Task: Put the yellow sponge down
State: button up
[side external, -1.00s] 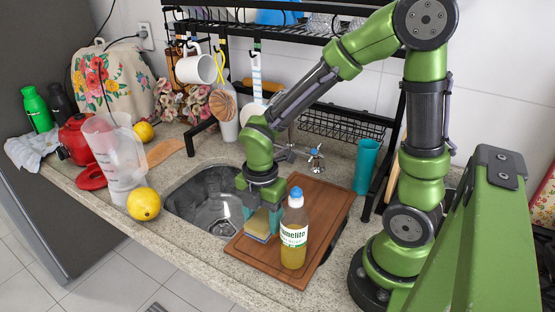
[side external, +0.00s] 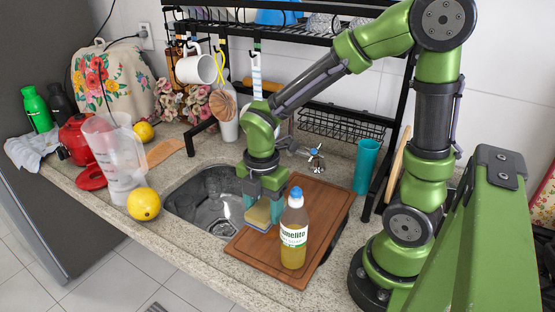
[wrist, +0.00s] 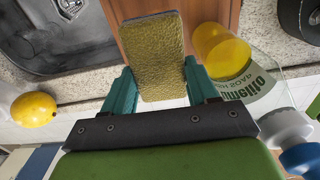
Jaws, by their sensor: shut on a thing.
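The yellow sponge (side external: 259,215) is between the fingers of my gripper (side external: 264,197), just above the left part of the wooden cutting board (side external: 318,206). In the wrist view the sponge (wrist: 153,50) shows its flat yellow face between the two teal fingertips of my gripper (wrist: 158,82). My gripper is shut on the sponge and points down. A small gap appears to lie between the sponge and the board, though its exact height is hard to tell.
A soap bottle (side external: 293,235) with a blue cap stands on the board, close to the right of the sponge. The sink basin (side external: 204,196) opens to the left. A lemon (side external: 143,204) and a clear pitcher (side external: 115,160) stand farther left. A teal cup (side external: 366,166) stands behind right.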

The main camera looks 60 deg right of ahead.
jog(key=s+d+m, duration=0.4)
jog(key=d+m, duration=1)
jog(key=m, duration=0.4)
jog(key=shift+s+d+f, duration=0.1)
jog(key=shift+f, duration=1.9)
jog(key=shift+d+f, duration=0.1)
jog(key=shift+f, duration=1.85)
jog(key=shift+f, duration=0.15)
jog(key=o, duration=0.9)
jog(key=shift+o, duration=0.2)
